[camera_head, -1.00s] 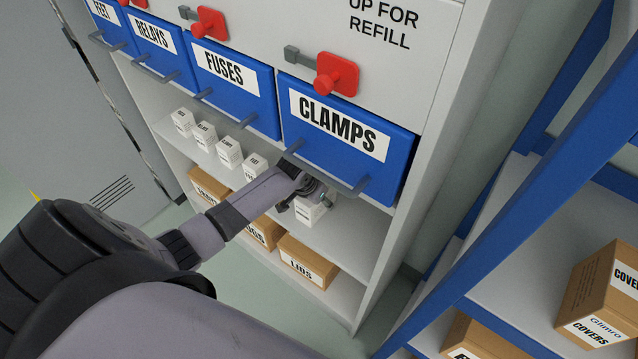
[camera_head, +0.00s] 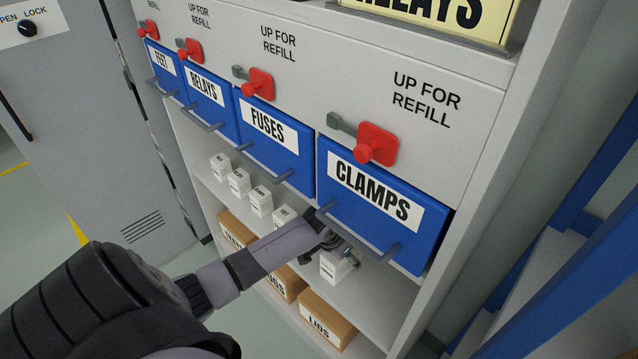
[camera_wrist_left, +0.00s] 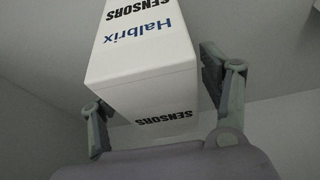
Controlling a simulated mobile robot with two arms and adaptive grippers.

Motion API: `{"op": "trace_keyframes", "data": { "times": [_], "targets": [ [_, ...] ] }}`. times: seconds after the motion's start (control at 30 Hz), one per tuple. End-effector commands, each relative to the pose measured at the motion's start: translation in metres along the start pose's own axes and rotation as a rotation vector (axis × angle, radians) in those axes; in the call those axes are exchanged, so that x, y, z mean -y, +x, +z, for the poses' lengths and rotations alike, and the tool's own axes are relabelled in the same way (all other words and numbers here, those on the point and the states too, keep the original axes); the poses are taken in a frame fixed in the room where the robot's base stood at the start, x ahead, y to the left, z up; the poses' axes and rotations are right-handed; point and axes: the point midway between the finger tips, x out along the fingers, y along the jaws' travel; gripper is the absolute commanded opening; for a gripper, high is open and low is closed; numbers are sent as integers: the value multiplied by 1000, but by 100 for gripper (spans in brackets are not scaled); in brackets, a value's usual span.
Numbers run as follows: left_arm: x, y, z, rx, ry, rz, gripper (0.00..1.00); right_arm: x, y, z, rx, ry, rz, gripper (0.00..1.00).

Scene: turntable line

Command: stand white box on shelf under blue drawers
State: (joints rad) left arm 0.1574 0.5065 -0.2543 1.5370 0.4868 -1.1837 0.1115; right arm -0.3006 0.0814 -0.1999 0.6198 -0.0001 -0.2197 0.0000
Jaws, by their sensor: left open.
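The white box (camera_head: 336,264) stands on the shelf (camera_head: 385,290) under the blue CLAMPS drawer (camera_head: 375,203). In the left wrist view the white box (camera_wrist_left: 150,70) reads "SENSORS" and "Halbrix". My left gripper (camera_head: 334,245) is at the box, just below the drawer's handle. In the left wrist view the fingers of my left gripper (camera_wrist_left: 160,98) are open, one on each side of the box. Whether they touch it is hard to tell. My right gripper is not in view.
Several small white boxes (camera_head: 260,200) stand in a row on the same shelf to the left. Cardboard boxes, one marked LIDS (camera_head: 326,318), sit on the shelf below. Blue drawers with protruding handles hang close above. A blue rack (camera_head: 575,265) stands at the right.

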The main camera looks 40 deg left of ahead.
Motion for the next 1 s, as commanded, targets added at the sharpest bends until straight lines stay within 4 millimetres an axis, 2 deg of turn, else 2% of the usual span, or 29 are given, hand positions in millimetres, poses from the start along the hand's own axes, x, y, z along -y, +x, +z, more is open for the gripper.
{"op": "trace_keyframes", "data": {
  "times": [0.1, 0.3, 0.5, 0.63, 0.87, 1.0],
  "targets": [
    [0, -11, 27, 7, 3, -1, 71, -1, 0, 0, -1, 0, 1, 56],
    [0, -28, 67, 4, 3, -1, 71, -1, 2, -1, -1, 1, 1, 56],
    [1, -41, 97, 2, 2, -1, 71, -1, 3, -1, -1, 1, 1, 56],
    [0, -45, 107, 2, 2, -1, 71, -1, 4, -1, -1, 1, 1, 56],
    [0, -48, 112, 0, 0, -1, 71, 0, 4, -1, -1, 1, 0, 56],
    [3, -40, 116, 5, -9, -5, 71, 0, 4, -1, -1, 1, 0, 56]
  ]
}}
